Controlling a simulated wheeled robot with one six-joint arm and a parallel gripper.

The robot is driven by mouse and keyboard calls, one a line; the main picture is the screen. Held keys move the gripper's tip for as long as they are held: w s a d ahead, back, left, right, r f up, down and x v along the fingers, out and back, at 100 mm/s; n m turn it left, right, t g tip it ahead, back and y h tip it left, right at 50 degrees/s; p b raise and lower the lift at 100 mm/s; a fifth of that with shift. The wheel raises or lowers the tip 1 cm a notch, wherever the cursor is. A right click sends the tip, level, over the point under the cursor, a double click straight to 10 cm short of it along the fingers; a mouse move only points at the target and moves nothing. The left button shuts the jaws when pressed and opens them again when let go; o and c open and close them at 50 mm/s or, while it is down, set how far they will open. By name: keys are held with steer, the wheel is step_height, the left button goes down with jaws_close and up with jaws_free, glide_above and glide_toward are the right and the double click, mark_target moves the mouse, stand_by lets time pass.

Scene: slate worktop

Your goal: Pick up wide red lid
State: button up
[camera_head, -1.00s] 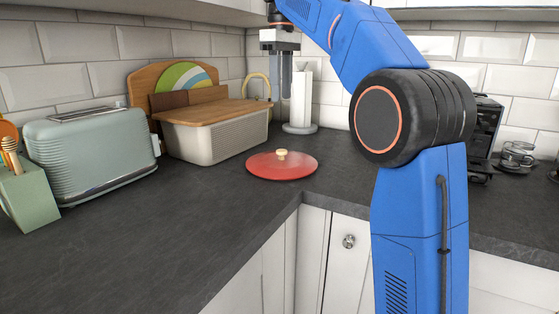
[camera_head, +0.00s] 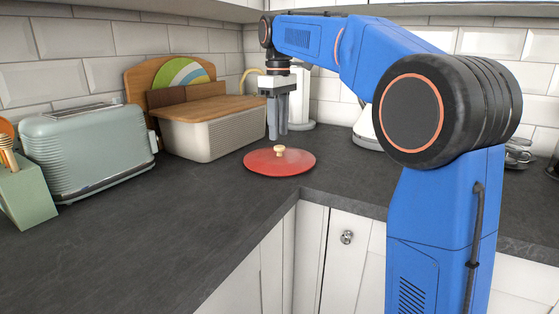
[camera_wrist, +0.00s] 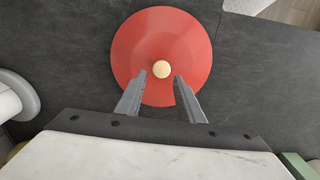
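The wide red lid (camera_head: 290,166) lies flat on the slate worktop near its inner corner, with a small cream knob (camera_head: 280,150) on top. In the wrist view the lid (camera_wrist: 150,38) shows nearly whole, with its round knob (camera_wrist: 161,69) just beyond the fingertips and between their lines. My gripper (camera_head: 277,136) points down above the lid. In the wrist view my gripper (camera_wrist: 159,76) has its two fingers apart with nothing between them, so it is open and empty. The fingers hide a little of the lid's near edge there.
A cream bread bin (camera_head: 215,138) with a wooden top stands left of the lid, with a green toaster (camera_head: 90,145) further left. A white paper-towel stand (camera_head: 301,100) is behind my gripper. The worktop in front of the toaster is clear.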

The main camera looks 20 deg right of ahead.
mark_target(279, 146)
steer(key=shift+s+f, duration=0.15)
steer(key=shift+f, duration=1.2)
steer(key=shift+s+f, duration=0.1)
steer(key=shift+f, duration=1.25)
jaws_close()
